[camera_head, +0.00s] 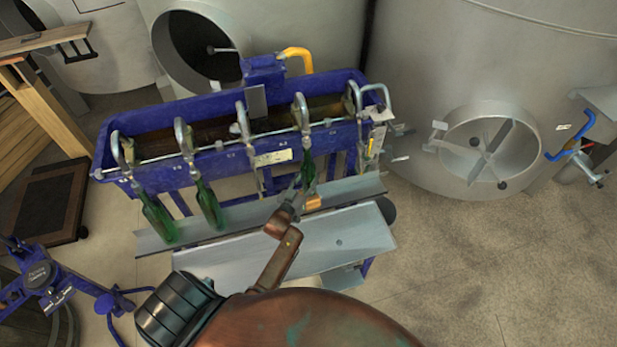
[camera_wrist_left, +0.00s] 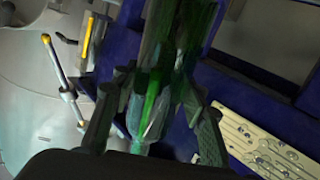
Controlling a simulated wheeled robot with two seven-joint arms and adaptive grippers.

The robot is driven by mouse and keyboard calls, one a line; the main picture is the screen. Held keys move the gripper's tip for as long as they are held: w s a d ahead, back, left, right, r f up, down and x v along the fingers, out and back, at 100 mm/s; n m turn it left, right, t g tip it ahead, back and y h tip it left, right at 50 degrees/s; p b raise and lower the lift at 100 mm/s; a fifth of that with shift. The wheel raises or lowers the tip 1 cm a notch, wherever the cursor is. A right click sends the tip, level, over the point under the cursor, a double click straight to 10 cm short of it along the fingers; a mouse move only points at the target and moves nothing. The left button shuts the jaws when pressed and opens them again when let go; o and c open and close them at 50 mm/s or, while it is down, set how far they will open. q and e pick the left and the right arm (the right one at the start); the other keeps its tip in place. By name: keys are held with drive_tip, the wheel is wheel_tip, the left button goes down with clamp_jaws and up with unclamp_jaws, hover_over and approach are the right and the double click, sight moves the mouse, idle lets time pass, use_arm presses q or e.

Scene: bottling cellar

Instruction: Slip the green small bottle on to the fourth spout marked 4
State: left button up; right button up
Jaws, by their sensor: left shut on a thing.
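The green small bottle (camera_head: 308,172) is upright, close under the fourth spout (camera_head: 302,112) counted from the left. Its neck meets the spout's lower end in the picture; I cannot tell whether the spout is inside the neck. My left gripper (camera_head: 299,192) is shut on the bottle low down. In the left wrist view the bottle (camera_wrist_left: 152,110) sits between the two fingers of the gripper (camera_wrist_left: 155,125). The number mark 4 is too small to read. My right gripper is not in view.
The blue filler trough (camera_head: 213,164) carries the row of spouts. Green bottles hang at the first (camera_head: 157,217) and second (camera_head: 208,206) spouts; the third (camera_head: 243,122) is empty. A grey shelf (camera_head: 262,212) runs below. Steel tanks (camera_head: 420,90) stand behind.

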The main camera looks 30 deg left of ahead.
use_arm(q)
drive_tip(key=shift+d+f+b, duration=0.1)
drive_tip(key=shift+f+b, duration=0.35)
drive_tip(key=shift+f, duration=0.2)
idle(0.4)
drive_tip(key=o, duration=1.5)
drive_tip(key=shift+s, duration=0.1)
drive_tip(key=shift+f, duration=0.15)
drive_tip(key=s, duration=0.4)
drive_tip(key=s+d+r, duration=0.1)
drive_tip(key=s, duration=0.7)
drive_tip(key=shift+d+r, duration=0.25)
